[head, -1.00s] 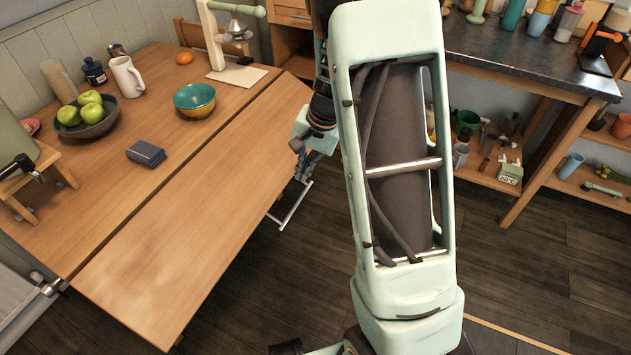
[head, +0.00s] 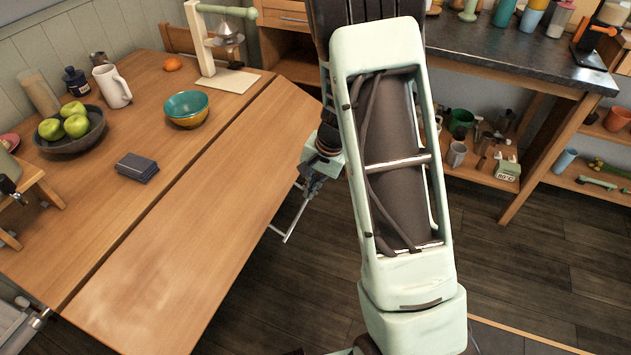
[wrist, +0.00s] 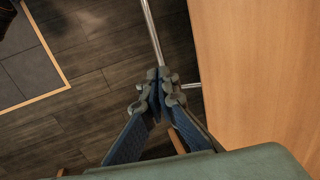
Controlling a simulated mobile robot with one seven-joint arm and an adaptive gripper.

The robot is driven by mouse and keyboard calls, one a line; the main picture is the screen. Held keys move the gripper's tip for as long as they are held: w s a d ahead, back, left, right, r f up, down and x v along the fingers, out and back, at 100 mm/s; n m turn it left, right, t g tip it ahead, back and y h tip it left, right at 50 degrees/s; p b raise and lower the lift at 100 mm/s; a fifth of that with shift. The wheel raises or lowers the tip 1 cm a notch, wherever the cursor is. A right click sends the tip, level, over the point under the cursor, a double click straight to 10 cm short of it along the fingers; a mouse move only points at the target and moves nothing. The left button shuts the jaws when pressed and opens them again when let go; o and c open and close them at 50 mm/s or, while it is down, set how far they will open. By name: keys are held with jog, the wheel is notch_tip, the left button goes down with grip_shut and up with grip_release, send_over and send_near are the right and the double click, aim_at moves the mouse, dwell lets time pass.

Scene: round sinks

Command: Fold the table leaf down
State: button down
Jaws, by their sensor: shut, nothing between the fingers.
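The table leaf (head: 185,235) is a plain wooden panel along the right side of the wooden table, past a dark seam. It looks raised, about level with the tabletop (head: 110,210). A thin metal support bar (head: 292,222) shows beside and below the leaf's outer edge. My gripper (wrist: 158,76) is shut and empty in the wrist view. Its tips are at the lower end of the metal bar (wrist: 151,30) as seen there; I cannot tell whether they touch it. The leaf (wrist: 260,70) fills the right of that view. My arm hides part of the floor in the head view.
On the tabletop are a bowl of green apples (head: 70,145), a teal bowl (head: 187,122), a dark folded item (head: 137,167) and a white mug (head: 112,86). The leaf is bare. A dark-topped bench (head: 510,55) stands at the right. Dark floor (head: 540,260) is open at lower right.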

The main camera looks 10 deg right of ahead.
aim_at(304, 207)
jog(key=b+x, duration=0.1)
jog(key=x, duration=0.4)
jog(key=shift+f, duration=0.15)
